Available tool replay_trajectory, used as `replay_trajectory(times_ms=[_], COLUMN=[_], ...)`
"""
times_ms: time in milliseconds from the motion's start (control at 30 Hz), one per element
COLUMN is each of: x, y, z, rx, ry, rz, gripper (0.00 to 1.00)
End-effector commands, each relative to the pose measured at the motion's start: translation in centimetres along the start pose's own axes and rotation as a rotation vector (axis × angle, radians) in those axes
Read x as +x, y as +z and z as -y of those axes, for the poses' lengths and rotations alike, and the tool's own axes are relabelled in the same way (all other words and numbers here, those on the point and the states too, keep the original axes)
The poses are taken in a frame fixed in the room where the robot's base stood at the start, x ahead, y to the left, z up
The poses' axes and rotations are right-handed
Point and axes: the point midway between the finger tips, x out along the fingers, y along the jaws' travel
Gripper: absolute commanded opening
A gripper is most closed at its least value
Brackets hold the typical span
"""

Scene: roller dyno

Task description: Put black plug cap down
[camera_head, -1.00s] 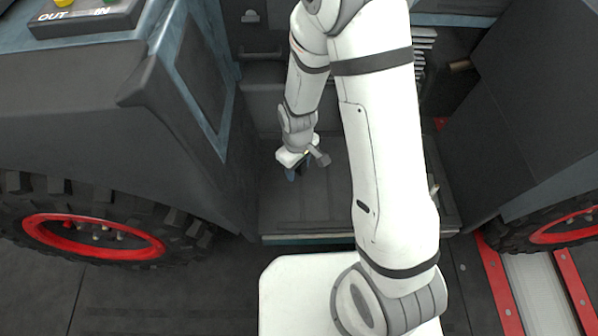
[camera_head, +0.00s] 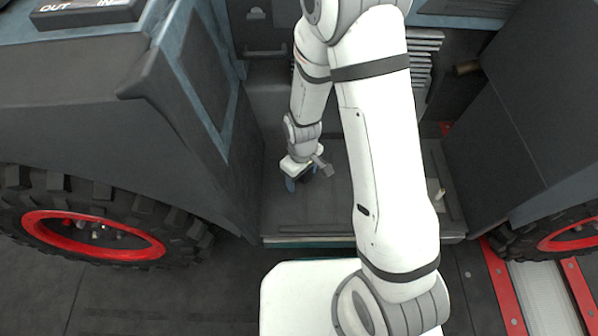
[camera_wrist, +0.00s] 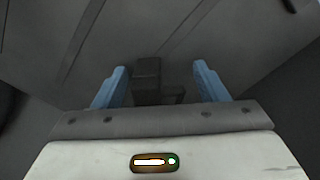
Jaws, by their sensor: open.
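My gripper (camera_head: 301,181) is low over the dark floor of the recess between the two wheels. Its blue fingers are apart, and they also frame the wrist view (camera_wrist: 160,84). A dark, blocky piece, which looks like the black plug cap (camera_wrist: 147,72), stands between the fingers in the wrist view. Gaps show between it and both fingers. In the head view the cap is hard to pick out against the dark floor and gripper. Whether its base rests fully on the floor is hidden.
The dark step floor (camera_head: 335,215) has free room in front of my gripper. A small pale peg (camera_head: 440,194) stands to the right. Dark side panels flank the recess, with red-rimmed wheels (camera_head: 95,236) outside. An OUT/IN box (camera_head: 90,12) sits at upper left.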

Motion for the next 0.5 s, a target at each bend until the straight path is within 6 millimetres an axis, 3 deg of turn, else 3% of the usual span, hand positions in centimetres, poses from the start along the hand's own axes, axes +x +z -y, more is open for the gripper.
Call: replay_trajectory(times_ms=[267, 500], x=[-1.1, -6.1], y=[0.0, -0.1], z=[-0.1, -0.1], rx=[0.001, 0.001], ry=[0.001, 0.002], rz=[-0.002, -0.004], gripper=[0.66, 0.66])
